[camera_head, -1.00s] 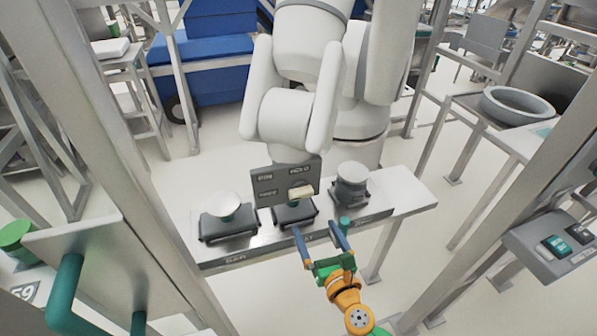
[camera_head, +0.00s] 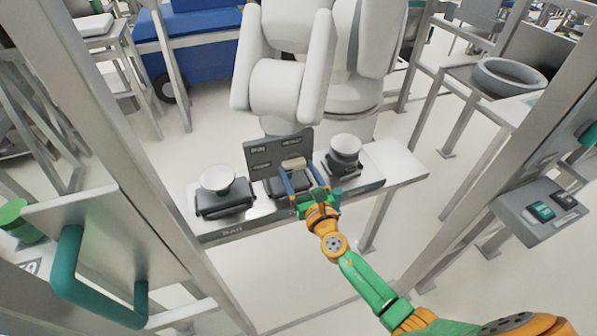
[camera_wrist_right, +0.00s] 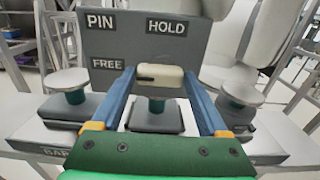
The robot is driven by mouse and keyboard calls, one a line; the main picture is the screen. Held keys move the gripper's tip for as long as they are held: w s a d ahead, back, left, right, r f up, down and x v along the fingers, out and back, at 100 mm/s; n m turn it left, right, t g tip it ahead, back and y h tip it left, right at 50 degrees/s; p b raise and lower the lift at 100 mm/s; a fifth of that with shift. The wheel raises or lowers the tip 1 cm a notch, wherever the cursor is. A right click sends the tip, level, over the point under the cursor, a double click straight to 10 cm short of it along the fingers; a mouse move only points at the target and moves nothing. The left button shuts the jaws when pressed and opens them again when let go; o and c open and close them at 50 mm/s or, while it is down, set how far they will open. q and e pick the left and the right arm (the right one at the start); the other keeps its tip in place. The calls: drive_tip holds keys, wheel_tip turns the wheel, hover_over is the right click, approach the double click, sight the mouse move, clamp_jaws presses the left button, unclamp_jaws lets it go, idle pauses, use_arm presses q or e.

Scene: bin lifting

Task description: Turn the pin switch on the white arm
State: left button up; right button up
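The white arm (camera_head: 285,90) stands behind the table. A dark grey panel (camera_head: 262,158) at its lower end is marked PIN, HOLD and FREE, as the right wrist view (camera_wrist_right: 115,45) shows. A cream switch knob (camera_head: 293,164) sticks out of the panel; it lies crosswise in the right wrist view (camera_wrist_right: 160,75). My right gripper (camera_head: 297,176) has its blue fingers apart, one on each side of the knob, with gaps visible in the right wrist view (camera_wrist_right: 160,82). Whether the fingertips reach past the knob's face is unclear. My left gripper is out of view.
A white table (camera_head: 400,172) carries black-based units with round white tops, one left (camera_head: 218,180) and one right (camera_head: 345,146) of the panel. Metal posts flank the opening. A teal handle (camera_head: 68,262) is at left, a button box (camera_head: 540,212) at right.

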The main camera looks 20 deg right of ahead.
drive_tip(key=shift+c, duration=1)
drive_tip(key=m+b, duration=0.1)
drive_tip(key=m, duration=0.3)
drive_tip(key=m+b, duration=0.1)
drive_tip(key=m, duration=0.3)
drive_tip(key=shift+d+m, duration=0.15)
drive_tip(key=shift+m, duration=0.15)
drive_tip(key=m, duration=0.4)
drive_tip(key=shift+d+b, duration=0.1)
drive_tip(key=shift+b, duration=0.3)
drive_tip(key=m, duration=0.5)
drive_tip(key=shift+d, duration=0.1)
drive_tip(key=shift+m, duration=0.3)
